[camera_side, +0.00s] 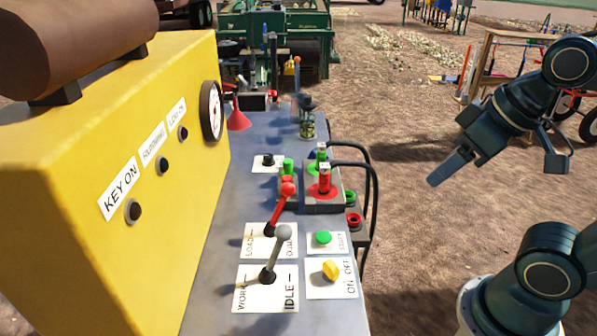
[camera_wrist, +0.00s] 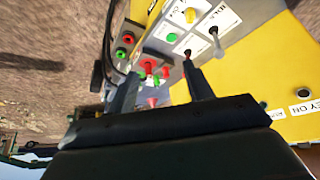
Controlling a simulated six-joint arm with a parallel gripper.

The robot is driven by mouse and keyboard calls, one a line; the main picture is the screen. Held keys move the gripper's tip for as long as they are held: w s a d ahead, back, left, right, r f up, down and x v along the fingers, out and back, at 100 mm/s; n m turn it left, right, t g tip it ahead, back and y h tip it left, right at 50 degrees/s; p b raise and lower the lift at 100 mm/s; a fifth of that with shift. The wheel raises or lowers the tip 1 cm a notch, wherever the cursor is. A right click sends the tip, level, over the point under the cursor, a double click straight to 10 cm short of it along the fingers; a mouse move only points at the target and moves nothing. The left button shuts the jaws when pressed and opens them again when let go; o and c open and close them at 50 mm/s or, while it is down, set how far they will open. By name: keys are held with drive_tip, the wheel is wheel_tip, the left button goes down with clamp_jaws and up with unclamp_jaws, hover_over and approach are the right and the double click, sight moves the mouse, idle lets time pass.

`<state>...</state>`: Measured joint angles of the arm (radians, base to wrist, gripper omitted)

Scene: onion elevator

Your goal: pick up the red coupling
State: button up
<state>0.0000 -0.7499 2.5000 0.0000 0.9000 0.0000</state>
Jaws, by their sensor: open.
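The red coupling (camera_side: 324,182) stands upright on a red round patch on a grey block, with a black hose running from its top. In the wrist view, the red coupling (camera_wrist: 149,67) shows beyond my fingertips, between them in the picture. My gripper (camera_side: 499,172) is open and empty in the side view, over the dirt ground to the right of the bench and apart from the coupling. In the wrist view, the two fingers of my gripper (camera_wrist: 160,68) are spread wide. A green coupling (camera_side: 322,152) with its own hose stands just behind the red one.
A red socket (camera_side: 354,220) and a green socket (camera_side: 350,197) sit at the bench's right edge, near the looping hoses. A red-knobbed lever (camera_side: 288,188) and grey-knobbed lever (camera_side: 283,233) rise nearby. A yellow box (camera_side: 120,150) walls the left side. Space right of the bench is free.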

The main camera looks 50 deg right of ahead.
drive_tip(key=shift+w+r, duration=0.1)
idle(0.7)
drive_tip(key=m+g, duration=0.6)
drive_tip(key=m, duration=1.5)
hover_over(325, 165)
drive_tip(key=f, duration=0.9)
drive_tip(key=shift+s+a, duration=0.1)
drive_tip(key=shift+s, duration=0.1)
drive_tip(key=shift+w+f, duration=0.2)
drive_tip(key=shift+f, duration=0.1)
drive_tip(key=shift+f, duration=4.3)
drive_tip(key=shift+f, duration=0.1)
